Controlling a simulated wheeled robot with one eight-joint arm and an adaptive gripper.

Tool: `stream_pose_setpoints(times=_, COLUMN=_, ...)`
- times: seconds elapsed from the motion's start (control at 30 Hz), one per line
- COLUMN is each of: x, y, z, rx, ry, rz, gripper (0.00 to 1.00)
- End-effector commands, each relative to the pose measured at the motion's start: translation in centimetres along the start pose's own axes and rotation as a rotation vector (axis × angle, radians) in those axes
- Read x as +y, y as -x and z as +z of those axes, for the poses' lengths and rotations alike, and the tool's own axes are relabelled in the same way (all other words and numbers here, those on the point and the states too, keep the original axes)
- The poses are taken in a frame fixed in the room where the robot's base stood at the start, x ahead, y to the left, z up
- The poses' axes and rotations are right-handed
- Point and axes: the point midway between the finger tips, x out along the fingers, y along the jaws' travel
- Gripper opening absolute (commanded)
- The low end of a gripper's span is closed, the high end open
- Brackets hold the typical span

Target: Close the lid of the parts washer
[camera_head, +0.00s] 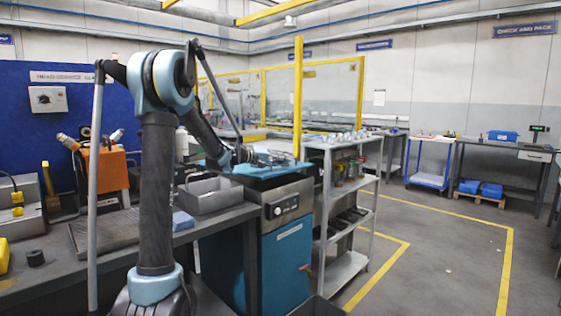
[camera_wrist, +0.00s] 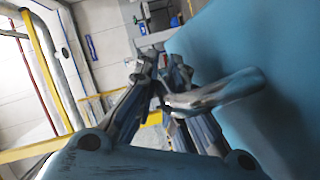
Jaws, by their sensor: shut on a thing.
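The parts washer (camera_head: 287,255) is a teal cabinet with a steel control panel, standing right of the bench. Its blue lid (camera_head: 268,172) lies low and nearly flat over the top; I cannot tell whether it rests fully on the rim. In the wrist view the lid (camera_wrist: 275,70) fills the right side, with a metal handle (camera_wrist: 225,92) standing out from it. My gripper (camera_wrist: 162,88) is shut on the handle, its fingertips at the handle's near end. In the head view my gripper (camera_head: 250,156) is just above the lid and the handle is hard to make out.
A grey shelf cart (camera_head: 328,222) with parts stands close to the washer's right side. A metal bin (camera_head: 210,196) sits on the bench (camera_head: 215,220) at its left. A yellow post (camera_head: 298,95) rises behind. Open floor lies to the right.

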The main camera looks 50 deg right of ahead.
Motion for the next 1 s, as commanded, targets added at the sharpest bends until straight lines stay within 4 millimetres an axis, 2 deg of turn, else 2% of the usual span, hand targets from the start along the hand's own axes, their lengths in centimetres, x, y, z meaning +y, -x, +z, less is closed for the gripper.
stream_pose_setpoints(times=0.1, x=0.0, y=0.0, z=-0.1, rx=0.001, ry=0.001, rz=0.0, gripper=0.0)
stream_pose_setpoints(times=0.13, x=0.0, y=0.0, z=-0.1, rx=0.001, ry=0.001, rz=0.0, gripper=0.16)
stream_pose_setpoints(times=0.17, x=0.0, y=0.0, z=-0.1, rx=0.001, ry=0.001, rz=0.0, gripper=0.18)
stream_pose_setpoints(times=0.57, x=0.0, y=0.5, z=-0.1, rx=0.002, ry=0.001, rz=0.0, gripper=0.18)
stream_pose_setpoints(times=0.77, x=-0.1, y=3.1, z=-0.2, rx=0.004, ry=0.002, rz=-0.001, gripper=0.18)
stream_pose_setpoints(times=1.0, x=-0.1, y=7.8, z=-0.1, rx=0.005, ry=0.003, rz=-0.001, gripper=0.18)
